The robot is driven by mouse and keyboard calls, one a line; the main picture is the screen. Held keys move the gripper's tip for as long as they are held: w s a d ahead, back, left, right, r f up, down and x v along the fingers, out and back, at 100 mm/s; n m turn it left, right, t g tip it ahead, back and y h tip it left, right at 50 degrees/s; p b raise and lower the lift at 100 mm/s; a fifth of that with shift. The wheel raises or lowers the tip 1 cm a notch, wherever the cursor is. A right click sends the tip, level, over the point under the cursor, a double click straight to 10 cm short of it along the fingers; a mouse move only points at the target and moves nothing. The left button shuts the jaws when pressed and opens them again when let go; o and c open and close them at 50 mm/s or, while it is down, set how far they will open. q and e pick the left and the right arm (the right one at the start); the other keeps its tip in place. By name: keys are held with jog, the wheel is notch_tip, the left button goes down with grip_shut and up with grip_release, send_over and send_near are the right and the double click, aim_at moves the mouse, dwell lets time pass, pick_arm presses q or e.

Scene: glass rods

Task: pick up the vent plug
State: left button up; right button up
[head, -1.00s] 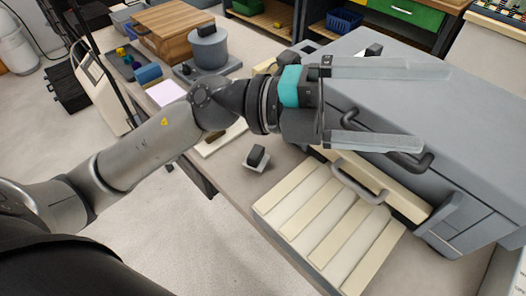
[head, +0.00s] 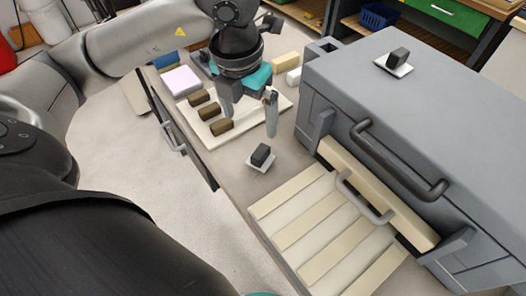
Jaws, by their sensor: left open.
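Two alike pieces could be the vent plug, each a dark block on a thin white square base. One plug-like piece (head: 261,156) sits on the grey table in front of the kiln's left corner. The other plug-like piece (head: 397,60) sits on top of the grey kiln (head: 455,95). My left gripper (head: 249,112) points down with its two fingers apart and nothing between them. It is over the right part of a pale tray, a little beyond the piece on the table. My right gripper is not in view; only a teal sliver shows at the bottom edge.
The pale tray (head: 281,103) holds brown cylinders (head: 221,127). A ribbed cream panel (head: 310,225) lies before the kiln, beside a curved handle (head: 365,200). A dark handle (head: 400,160) juts from the kiln front. Table around the nearer piece is clear.

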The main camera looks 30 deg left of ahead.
aim_at(260, 152)
pick_arm(q)
jog(key=f, duration=0.3)
jog(key=f+b, duration=0.1)
jog(key=f, duration=0.2)
jog(key=w+f, duration=0.1)
jog(key=f, duration=0.1)
jog(key=shift+d+f, duration=0.1)
jog(key=shift+f, duration=0.3)
jog(key=shift+w+d+f+b, duration=0.1)
jog(key=shift+w+f+b, duration=0.15)
jog(key=shift+f, duration=0.6)
jog(key=shift+w+d+f+b, duration=0.15)
jog(key=shift+f+b, duration=0.05)
jog(key=shift+f, duration=0.7)
jog(key=shift+w+d+f+b, duration=0.1)
jog(key=shift+w+f+b, duration=0.15)
jog(key=shift+f, duration=0.6)
jog(key=shift+c, duration=0.2)
